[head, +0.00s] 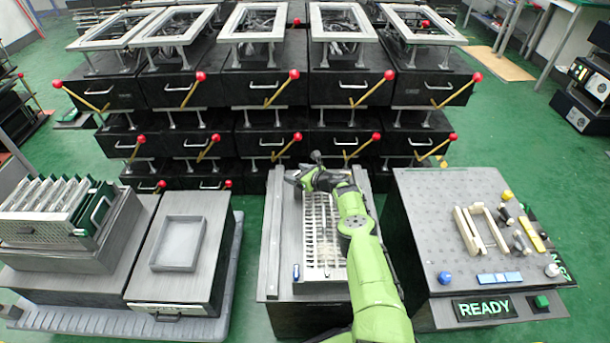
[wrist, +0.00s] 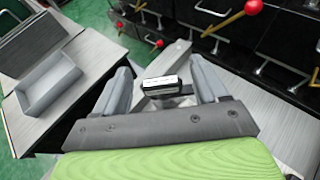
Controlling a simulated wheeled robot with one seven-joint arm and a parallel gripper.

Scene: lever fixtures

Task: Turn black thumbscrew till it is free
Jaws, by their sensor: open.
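My gripper (head: 302,178) is over the far end of the middle bench, above a slatted metal fixture (head: 318,235). In the wrist view my gripper (wrist: 161,68) has its two grey fingers spread apart. A small dark block with a pale face (wrist: 163,88) shows between the fingers, with gaps on both sides. It may be the black thumbscrew, but I cannot tell for sure. A grey bar (wrist: 168,62) lies just beyond it. In the head view my gripper and arm hide this spot.
Black drawer units with red-knobbed levers (head: 293,74) stand close behind the bench. A grey open tray (head: 178,243) is on the left bench. A pegboard table (head: 440,215) with loose parts and a READY sign (head: 484,308) stands on the right. Green floor shows between the benches.

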